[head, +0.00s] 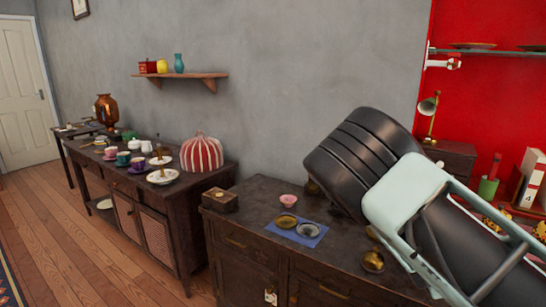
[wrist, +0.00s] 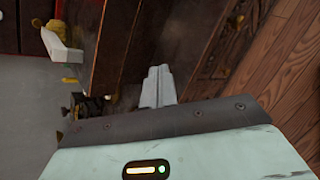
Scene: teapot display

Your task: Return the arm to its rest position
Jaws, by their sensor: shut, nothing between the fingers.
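My gripper (wrist: 158,76) shows in the wrist view with its two pale fingers pressed together and nothing between them. It hangs in the air in front of dark wooden furniture (wrist: 112,48). In the head view my black and pale green arm crosses the right side, over the near dark cabinet (head: 238,277). My fingers are not visible in the head view.
A blue mat (head: 306,238) with two small dishes, a pink bowl (head: 288,200) and a wooden box (head: 221,200) sit on the near cabinet. A striped tea cosy (head: 201,153) and several cups stand on the sideboard. Wooden floor (head: 95,260) is clear at left.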

